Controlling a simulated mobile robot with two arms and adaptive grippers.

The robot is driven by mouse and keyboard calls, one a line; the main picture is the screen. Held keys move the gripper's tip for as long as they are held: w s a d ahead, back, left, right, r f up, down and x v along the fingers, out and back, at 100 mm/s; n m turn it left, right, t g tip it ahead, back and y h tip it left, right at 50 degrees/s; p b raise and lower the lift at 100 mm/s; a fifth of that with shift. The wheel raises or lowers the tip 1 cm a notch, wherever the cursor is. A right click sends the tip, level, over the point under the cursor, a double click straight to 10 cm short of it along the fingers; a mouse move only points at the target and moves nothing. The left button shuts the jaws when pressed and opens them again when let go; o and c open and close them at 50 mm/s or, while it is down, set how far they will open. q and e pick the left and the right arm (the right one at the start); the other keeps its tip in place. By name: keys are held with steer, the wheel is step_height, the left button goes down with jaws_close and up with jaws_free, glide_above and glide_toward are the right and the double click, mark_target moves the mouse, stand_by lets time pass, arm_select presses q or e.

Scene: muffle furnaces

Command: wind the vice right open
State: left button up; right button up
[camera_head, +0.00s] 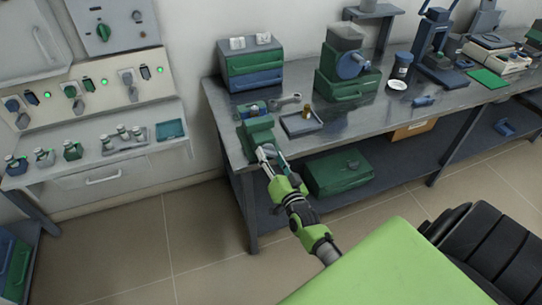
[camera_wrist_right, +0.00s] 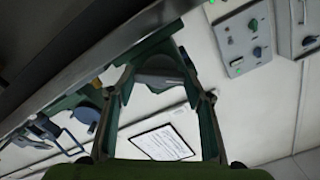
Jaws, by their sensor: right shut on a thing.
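The green vice (camera_head: 258,131) is mounted at the near left corner of the metal workbench. My right gripper (camera_head: 268,153) is at the vice's front, just off the bench edge, with its fingers closed on the vice's handle. In the right wrist view the two fingers (camera_wrist_right: 160,82) stand either side of a grey part of the handle (camera_wrist_right: 160,64), with green vice parts behind. The handle is mostly hidden by the fingers in the head view, and the gap between the jaws cannot be made out. My left gripper is not in view.
A small tray (camera_head: 301,126) with a brass-coloured piece and a wrench (camera_head: 285,103) lie near the vice. A drawer box (camera_head: 250,66) stands behind. A green case (camera_head: 338,173) sits on the lower shelf. The floor (camera_head: 190,230) left of the arm is clear.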

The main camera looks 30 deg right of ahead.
steer(key=shift+f+n, duration=0.1)
steer(key=shift+n, duration=0.2)
steer(key=o, duration=1.1)
steer(key=shift+s, duration=0.15)
steer(key=v, duration=1.2)
steer(key=shift+a, duration=0.1)
